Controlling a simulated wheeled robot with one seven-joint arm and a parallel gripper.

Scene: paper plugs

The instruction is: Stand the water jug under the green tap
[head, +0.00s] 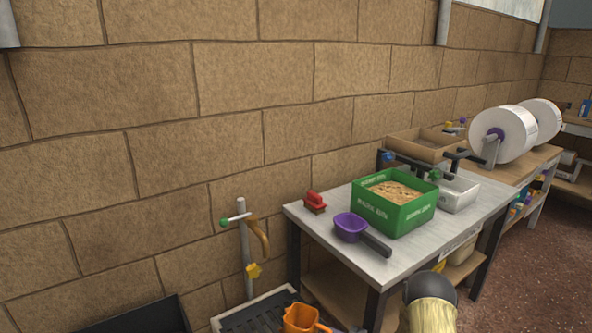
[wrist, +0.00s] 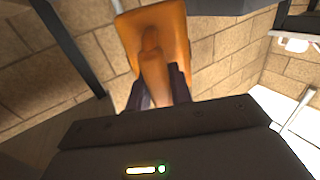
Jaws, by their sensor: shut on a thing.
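An orange jug (head: 300,319) shows at the bottom edge of the head view, over or beside the dark grate of a pale-rimmed tray; I cannot tell whether it touches it. A grey standpipe (head: 245,262) rises behind the tray. The jug's far side is hidden there.
A metal table (head: 335,240) stands right of the standpipe, bearing a green box (head: 402,215), a purple scoop (head: 352,228) and a red-handled brush (head: 315,203). A dark panel (head: 140,318) is at bottom left.

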